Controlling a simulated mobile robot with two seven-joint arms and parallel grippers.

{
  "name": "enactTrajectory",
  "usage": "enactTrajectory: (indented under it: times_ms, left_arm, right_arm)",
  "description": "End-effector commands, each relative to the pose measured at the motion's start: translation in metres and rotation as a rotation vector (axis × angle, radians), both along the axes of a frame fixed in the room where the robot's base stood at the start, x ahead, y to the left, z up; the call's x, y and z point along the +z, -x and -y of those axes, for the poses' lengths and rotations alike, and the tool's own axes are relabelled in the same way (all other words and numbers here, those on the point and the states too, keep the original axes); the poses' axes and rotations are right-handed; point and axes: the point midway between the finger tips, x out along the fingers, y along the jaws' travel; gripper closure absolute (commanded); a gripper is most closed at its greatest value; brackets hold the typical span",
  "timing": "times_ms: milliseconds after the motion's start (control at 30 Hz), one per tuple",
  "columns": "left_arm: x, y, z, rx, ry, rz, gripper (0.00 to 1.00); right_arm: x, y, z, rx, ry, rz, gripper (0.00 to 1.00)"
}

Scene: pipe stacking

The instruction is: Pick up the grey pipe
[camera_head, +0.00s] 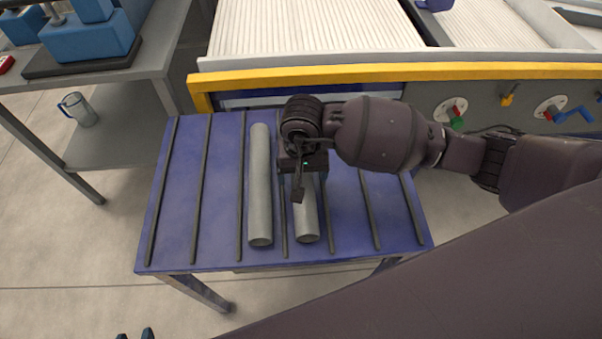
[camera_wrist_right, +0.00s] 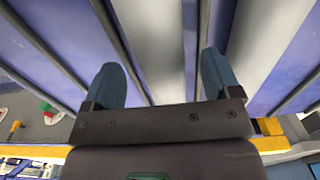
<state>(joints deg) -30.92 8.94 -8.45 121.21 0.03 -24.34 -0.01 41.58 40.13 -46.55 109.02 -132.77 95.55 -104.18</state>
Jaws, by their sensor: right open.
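Two grey pipes lie side by side on the blue table. The left pipe (camera_head: 260,190) shows nearly whole. The right pipe (camera_head: 307,215) is partly hidden under my right gripper (camera_head: 299,182). In the right wrist view this same pipe (camera_wrist_right: 158,45) runs between the two spread blue fingers of the right gripper (camera_wrist_right: 162,75), and the other pipe (camera_wrist_right: 262,35) lies outside the fingers, to the right. The right gripper is open above the pipe; whether a finger touches it I cannot tell. Two small dark tips of my left gripper (camera_head: 135,335) show at the bottom edge.
The blue table (camera_head: 180,225) has several dark strips running along the pipes. Behind it stands a machine with a yellow rail (camera_head: 420,73) and valve handles at the right. A grey bench (camera_head: 110,85) with a jug (camera_head: 78,109) stands at the left.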

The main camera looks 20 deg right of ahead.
Motion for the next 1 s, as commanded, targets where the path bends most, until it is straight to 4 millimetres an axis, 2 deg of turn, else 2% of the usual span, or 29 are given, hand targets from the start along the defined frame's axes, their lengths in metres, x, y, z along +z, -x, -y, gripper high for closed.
enactTrajectory:
  times_ms: [33, 133, 467, 833, 867, 1000]
  left_arm:
    - [-0.004, 0.001, 0.0, -0.001, -0.001, -0.006, 0.58]
    - [-0.004, 0.0, -0.001, -0.003, -0.003, -0.005, 0.58]
    - [0.002, -0.007, 0.001, -0.005, -0.001, 0.013, 0.58]
    - [-0.004, 0.0, 0.001, 0.006, 0.006, -0.003, 0.58]
    - [-0.005, 0.0, 0.001, 0.008, 0.005, -0.006, 0.58]
    - [-0.007, 0.004, 0.001, 0.01, 0.005, -0.013, 0.58]
  right_arm:
    - [-0.011, 0.001, -0.001, -0.001, 0.0, -0.007, 0.17]
    - [-0.021, 0.001, 0.0, -0.002, 0.0, -0.004, 0.17]
    - [-0.024, 0.0, 0.0, 0.0, 0.0, 0.0, 0.17]
    - [-0.025, 0.0, 0.0, 0.0, 0.0, 0.0, 0.72]
    - [-0.025, 0.0, 0.0, 0.0, 0.0, 0.0, 0.76]
    - [-0.024, 0.0, 0.0, 0.0, 0.0, 0.001, 0.76]
